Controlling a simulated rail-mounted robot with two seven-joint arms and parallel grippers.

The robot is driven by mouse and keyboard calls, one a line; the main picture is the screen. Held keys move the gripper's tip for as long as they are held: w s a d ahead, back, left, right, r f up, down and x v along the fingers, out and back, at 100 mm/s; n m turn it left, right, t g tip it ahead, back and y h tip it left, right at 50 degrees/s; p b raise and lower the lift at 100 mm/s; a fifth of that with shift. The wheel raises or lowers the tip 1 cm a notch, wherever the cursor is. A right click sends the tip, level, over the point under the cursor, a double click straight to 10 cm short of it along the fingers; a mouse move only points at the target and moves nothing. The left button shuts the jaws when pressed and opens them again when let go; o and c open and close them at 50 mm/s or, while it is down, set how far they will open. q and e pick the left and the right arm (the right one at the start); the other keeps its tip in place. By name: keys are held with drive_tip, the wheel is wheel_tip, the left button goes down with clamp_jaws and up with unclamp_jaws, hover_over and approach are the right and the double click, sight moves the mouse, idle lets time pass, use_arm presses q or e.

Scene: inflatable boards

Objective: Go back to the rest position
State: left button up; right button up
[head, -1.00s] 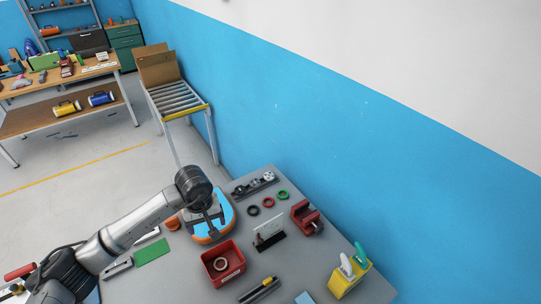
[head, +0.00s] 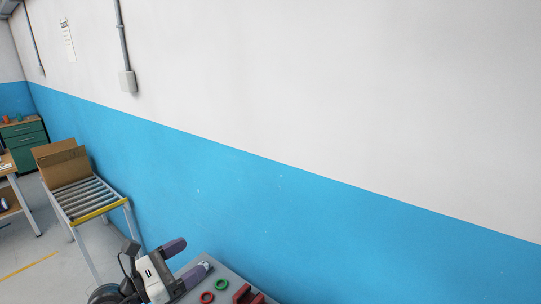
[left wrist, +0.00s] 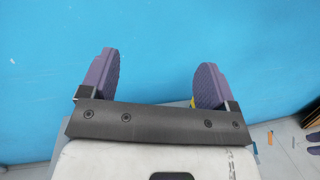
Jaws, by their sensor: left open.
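My left gripper (head: 187,260) is raised at the bottom left of the head view, over the near end of the grey workbench. Its two purple-padded fingers are spread apart with nothing between them. The left wrist view also shows the open fingers (left wrist: 157,65) against the blue wall. My right gripper is in neither view.
On the grey workbench (head: 231,274) lie a green ring (head: 221,284), a red ring (head: 207,297) and a red vise (head: 243,293). A roller conveyor (head: 90,196) bears an open cardboard box (head: 62,166). The blue and white wall (head: 300,215) runs close behind the bench.

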use_arm(q)
drive_tip(key=s+a+r+n+t+y, duration=0.1)
drive_tip(key=a+r+n+t+y, duration=0.4)
drive_tip(key=n, duration=0.6)
drive_tip(key=s+a+r+n+t+y, duration=0.1)
drive_tip(key=r+n+t+y, duration=0.15)
drive_tip(key=n+y, duration=0.75)
drive_tip(key=s+a+r+n+t+y, duration=0.1)
drive_tip(key=a+r+n+t+y, duration=0.35)
drive_tip(key=n, duration=0.85)
drive_tip(key=s+d+f+n+g+h, duration=0.25)
drive_tip(key=s+f+n+g, duration=0.35)
drive_tip(key=f, duration=0.7)
drive_tip(key=s+d+f+n+g+h, duration=0.25)
drive_tip(key=s+f+g, duration=0.55)
drive_tip(key=f, duration=0.5)
drive_tip(key=s+d+f+n+g, duration=0.25)
drive_tip(key=s+f+g, duration=0.45)
drive_tip(key=s+f, duration=1.3)
drive_tip(key=w+p+v, duration=0.2)
drive_tip(key=p+v, duration=0.6)
drive_tip(key=v, duration=0.1)
drive_tip(key=w+r+p+v, duration=0.1)
drive_tip(key=p+v, duration=0.8)
drive_tip(key=shift+w+a+r, duration=0.3)
drive_tip(key=shift+r, duration=0.25)
drive_tip(key=shift+h, duration=0.25)
